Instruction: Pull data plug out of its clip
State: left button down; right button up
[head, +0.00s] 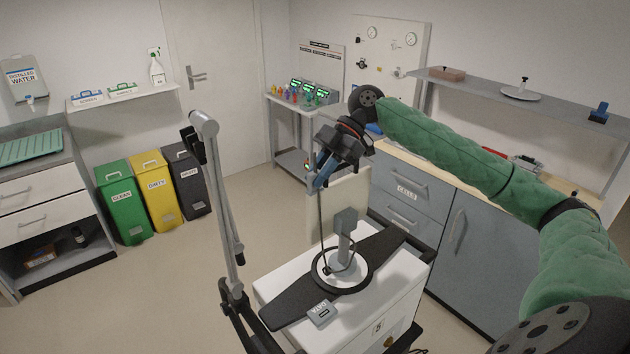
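My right gripper (321,182), on the green-sleeved arm, is high over the white cart, above and left of the grey upright holder (346,225). Its bluish fingers point down and appear shut on the end of a thin dark cable (321,215). The data plug at that end is mostly hidden by the fingers. The cable runs down from the fingers to the round ring (342,268) at the foot of the holder. The holder's blocky grey head appears empty, apart from the gripper. A grey box labelled DATA (320,313) sits at the cart's front edge. My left gripper is not in view.
The white cart (385,312) has a dark top plate. A jointed grey arm (222,190) rises at its left. Blue-grey drawers (405,190) and a wall shelf (480,87) stand behind on the right. Green, yellow and dark bins are on the left; floor between is clear.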

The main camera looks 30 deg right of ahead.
aim_at(319, 170)
grip_shut()
jog(key=shift+r, duration=0.15)
jog(key=shift+r, duration=0.15)
jog(key=shift+r+p, duration=1.7)
jog(key=shift+r, duration=0.6)
